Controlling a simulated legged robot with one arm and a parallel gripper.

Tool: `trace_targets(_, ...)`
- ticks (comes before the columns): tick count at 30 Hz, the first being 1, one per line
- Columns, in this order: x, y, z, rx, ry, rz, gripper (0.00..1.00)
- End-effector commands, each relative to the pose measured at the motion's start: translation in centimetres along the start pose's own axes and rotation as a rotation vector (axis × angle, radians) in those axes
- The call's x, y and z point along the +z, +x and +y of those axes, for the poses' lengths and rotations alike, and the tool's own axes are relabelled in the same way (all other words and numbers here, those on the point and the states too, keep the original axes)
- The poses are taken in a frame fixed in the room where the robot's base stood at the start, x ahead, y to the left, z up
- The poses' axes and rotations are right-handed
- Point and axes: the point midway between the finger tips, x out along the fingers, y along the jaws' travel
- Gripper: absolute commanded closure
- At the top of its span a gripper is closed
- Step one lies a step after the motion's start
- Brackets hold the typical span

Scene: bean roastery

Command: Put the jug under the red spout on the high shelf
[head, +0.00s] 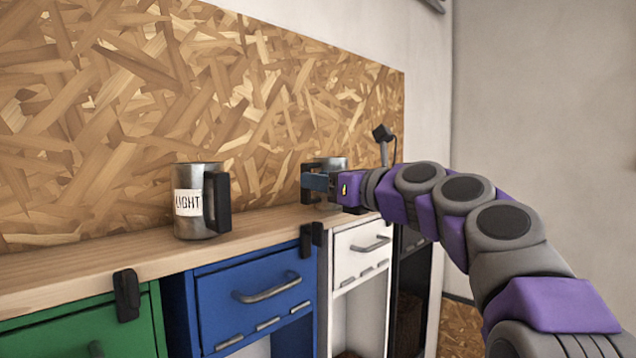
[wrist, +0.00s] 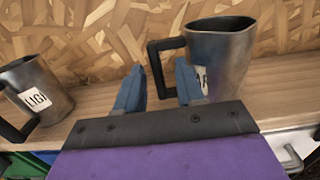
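A metal jug with a black handle and a partly hidden label (wrist: 222,62) stands on the wooden shelf top. In the head view this jug (head: 332,165) shows behind my gripper. My gripper (wrist: 158,85) has its two blue-grey fingers spread apart. The jug's black handle shows between them, with a gap to the left finger. The right finger overlaps the jug's body and label in the picture; I cannot tell whether it touches. A second metal jug, labelled LIGHT (head: 187,200), stands upright to the left, handle to the right. No red spout or high shelf is in view.
The wooden counter (head: 265,229) runs along a chipboard wall (head: 200,100). Below it are green (head: 85,330), blue (head: 255,290) and white (head: 362,250) fronts with dark clips at the edge. The counter is clear between the two jugs.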

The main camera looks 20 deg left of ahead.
Motion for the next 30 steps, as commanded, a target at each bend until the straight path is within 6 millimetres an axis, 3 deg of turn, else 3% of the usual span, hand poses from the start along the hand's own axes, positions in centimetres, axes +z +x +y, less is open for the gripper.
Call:
trace_targets(15, -0.1, -9.5, -0.1, 0.001, 0.002, -0.002, 0.62)
trace_targets(20, 0.0, -10.7, -0.1, 0.0, 0.002, -0.003, 0.62)
trace_targets(30, -0.2, -10.8, 0.1, 0.001, -0.008, 0.006, 0.62)
